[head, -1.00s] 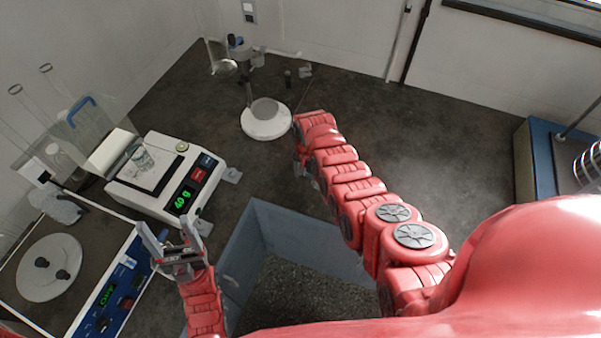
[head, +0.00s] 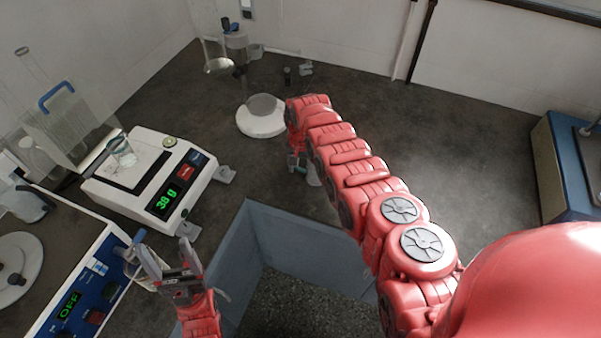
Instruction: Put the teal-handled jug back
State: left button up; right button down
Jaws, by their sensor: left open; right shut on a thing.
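My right gripper (head: 299,163) is at the end of the red arm in mid picture, mostly hidden behind its own wrist. It is shut on a teal handle (head: 292,160). A pale clear piece of the jug's body (head: 313,175) shows just beside it; the rest of the jug is hidden. The jug is above the dark bench, right of the balance and near the blue-grey bin. My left gripper (head: 168,256) is open and empty at lower left, fingers pointing up, between the shaker's control panel and the bin.
A white balance (head: 185,205) with a glass beaker (head: 122,153) on its pan stands at left. A stand with a white round base (head: 262,122) is behind. A blue-handled clear vessel (head: 57,97) is at far left.

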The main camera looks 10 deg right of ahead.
jog(key=shift+r, duration=0.15)
jog(key=shift+c, duration=0.7)
grip_release()
jog(key=shift+f, duration=0.2)
